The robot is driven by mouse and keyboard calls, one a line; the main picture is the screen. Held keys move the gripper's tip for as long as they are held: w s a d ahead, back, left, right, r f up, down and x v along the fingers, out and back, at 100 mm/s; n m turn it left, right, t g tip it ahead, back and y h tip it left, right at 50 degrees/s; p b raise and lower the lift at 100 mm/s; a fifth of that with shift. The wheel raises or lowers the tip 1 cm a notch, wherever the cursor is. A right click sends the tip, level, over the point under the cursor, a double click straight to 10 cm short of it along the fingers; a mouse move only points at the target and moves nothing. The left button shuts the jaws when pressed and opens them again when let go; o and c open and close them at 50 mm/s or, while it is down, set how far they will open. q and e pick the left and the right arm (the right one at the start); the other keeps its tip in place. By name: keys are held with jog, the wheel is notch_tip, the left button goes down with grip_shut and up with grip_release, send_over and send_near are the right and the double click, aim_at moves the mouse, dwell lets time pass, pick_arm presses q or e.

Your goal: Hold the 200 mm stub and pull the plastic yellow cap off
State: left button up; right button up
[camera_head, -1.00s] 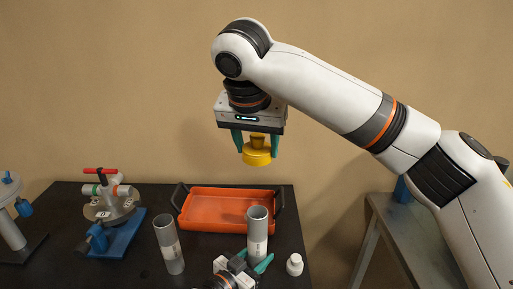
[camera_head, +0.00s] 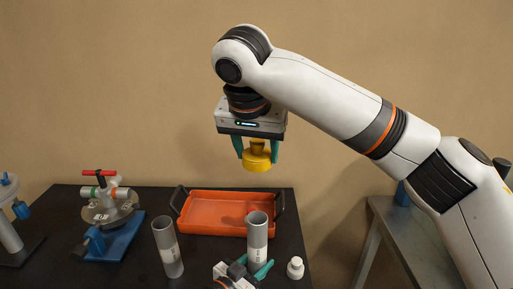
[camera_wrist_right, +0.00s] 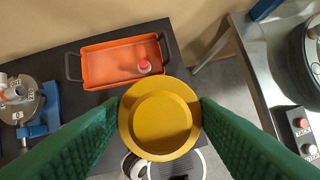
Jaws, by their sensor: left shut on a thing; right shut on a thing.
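The yellow plastic cap (camera_head: 257,158) hangs high above the table, clear of any stub. My right gripper (camera_head: 257,150) is shut on it; in the right wrist view the cap (camera_wrist_right: 160,118) sits between the green fingers. A grey 200 mm stub (camera_head: 257,235) with a pale label stands upright and open-topped in front of the tray, well below the cap. My left gripper (camera_head: 250,268) is shut around its lower part, partly cut off by the bottom edge. A second grey open stub (camera_head: 167,248) stands to the left.
An orange tray (camera_head: 213,229) with black handles lies behind the stubs. A small white bottle (camera_head: 295,268) stands right of the held stub. A clamp fixture (camera_head: 112,215) on a blue base is at left. A grey side table (camera_head: 400,225) stands at right, across a gap.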

pick_arm(q)
jog(key=o, duration=1.3)
jog(key=shift+f, duration=0.15)
jog(key=shift+s, duration=0.1)
jog(key=p+v, duration=0.2)
jog(key=v, duration=0.7)
pick_arm(e)
notch_tip(320, 180, up, 2)
jog(key=shift+r, duration=0.1)
